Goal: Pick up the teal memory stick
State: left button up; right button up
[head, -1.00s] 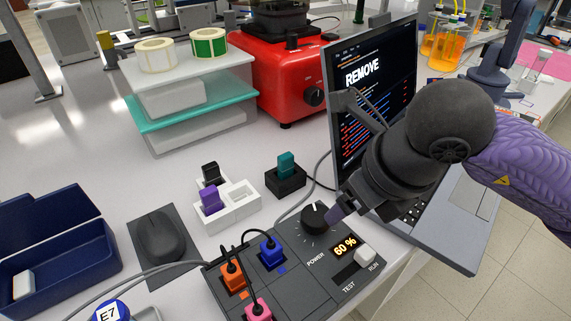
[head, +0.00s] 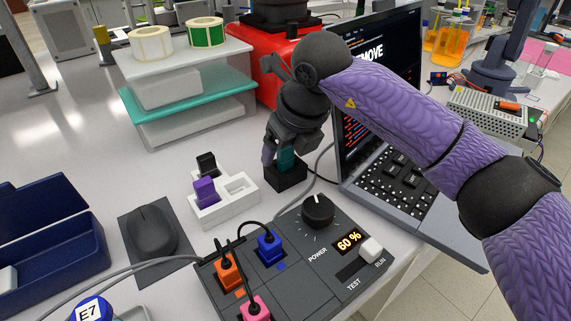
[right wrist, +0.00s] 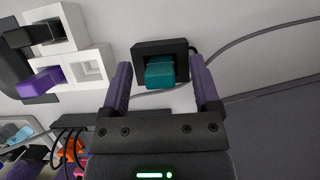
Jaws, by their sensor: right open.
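The teal memory stick (head: 286,158) stands upright in a small black holder (head: 286,177) in front of the laptop, partly hidden by my right gripper in the head view. In the right wrist view the teal stick (right wrist: 160,73) shows in the black holder (right wrist: 148,50). My right gripper (right wrist: 160,82) is open, with one purple finger on each side of the stick and visible gaps on both sides. In the head view the right gripper (head: 279,158) is at the stick from above. My left gripper is not in view.
A white holder (head: 237,190) with a purple stick (head: 204,190) and a black stick stands to the left. The control panel (head: 325,265) with its knob and cables lies in front. The laptop (head: 385,195) is close on the right, the red machine (head: 262,75) behind.

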jog(key=shift+f, duration=0.1)
jog(key=shift+c, duration=1.6)
grip_shut()
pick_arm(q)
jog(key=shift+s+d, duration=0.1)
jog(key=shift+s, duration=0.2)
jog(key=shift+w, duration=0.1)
